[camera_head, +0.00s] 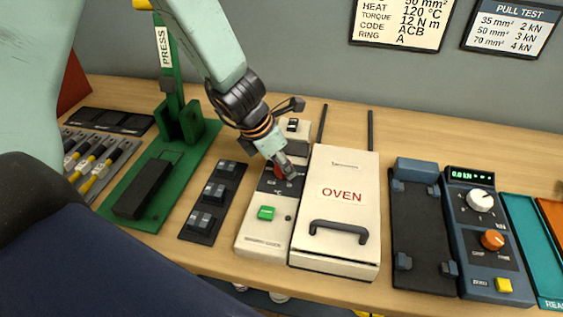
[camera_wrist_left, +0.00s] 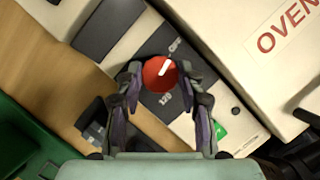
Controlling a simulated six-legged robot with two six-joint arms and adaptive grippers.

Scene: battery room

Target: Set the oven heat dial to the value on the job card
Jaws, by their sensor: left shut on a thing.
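The oven (camera_head: 340,215) is a white box labelled OVEN with a dark handle, on the bench in the head view. Its control panel (camera_head: 262,230) stands at its left, with a green button (camera_head: 266,213). The red heat dial (camera_wrist_left: 159,74) has a white pointer line and sits on a dark plate in the left wrist view. My left gripper (camera_wrist_left: 160,88) has its two fingers shut on the dial, one on each side. In the head view the left gripper (camera_head: 284,172) largely hides the dial. The job card (camera_head: 402,18) on the wall reads HEAT 120 °C. My right gripper is not in view.
A green press (camera_head: 176,120) and a dark block with several clamps (camera_head: 212,203) stand left of the oven. A pull tester (camera_head: 483,232) with knobs stands at the right. A pull test chart (camera_head: 512,28) hangs on the wall. Bare bench shows behind the oven.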

